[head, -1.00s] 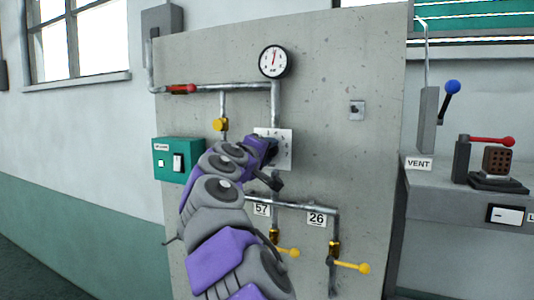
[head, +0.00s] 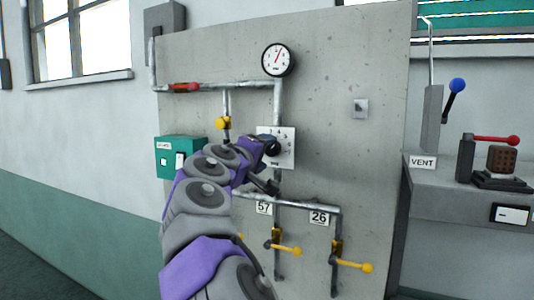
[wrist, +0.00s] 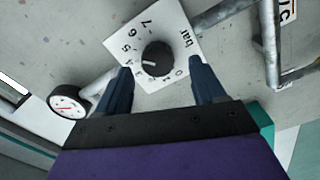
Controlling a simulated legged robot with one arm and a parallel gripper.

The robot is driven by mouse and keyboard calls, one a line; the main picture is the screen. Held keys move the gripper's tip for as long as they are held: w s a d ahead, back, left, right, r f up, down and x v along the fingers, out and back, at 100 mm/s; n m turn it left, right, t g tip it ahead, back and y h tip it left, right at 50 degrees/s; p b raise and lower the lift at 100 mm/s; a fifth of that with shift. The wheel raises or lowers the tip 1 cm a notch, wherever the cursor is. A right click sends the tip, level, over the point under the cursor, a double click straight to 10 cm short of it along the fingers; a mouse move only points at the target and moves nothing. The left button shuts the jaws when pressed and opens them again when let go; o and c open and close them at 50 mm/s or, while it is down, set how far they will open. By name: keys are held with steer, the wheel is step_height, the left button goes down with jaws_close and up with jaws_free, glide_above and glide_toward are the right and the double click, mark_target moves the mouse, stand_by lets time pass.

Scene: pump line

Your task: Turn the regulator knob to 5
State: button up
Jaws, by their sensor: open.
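The regulator knob (wrist: 158,58) is round and black, at the middle of a white numbered plate (wrist: 172,20) marked "bar". Its white mark points left in the wrist view, roughly toward 4; the exact reading is unclear. My gripper (wrist: 160,65) is open, its two dark blue fingers on either side of the knob. I cannot tell whether they touch it. In the head view, my gripper (head: 268,146) covers the plate's left part and hides the knob. The round gauge (head: 278,60) above has a red needle leaning up and right.
Pipes cross the concrete panel (head: 350,170). A red-handled valve (head: 185,86), a yellow valve (head: 223,122) and a green switch box (head: 165,160) are left of the plate. Yellow lever valves (head: 290,251) are below. A bench (head: 440,185) with levers is at right.

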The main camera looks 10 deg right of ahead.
steer(key=v, duration=1.4)
steer(key=shift+w+f, duration=0.1)
steer(key=shift+w, duration=0.05)
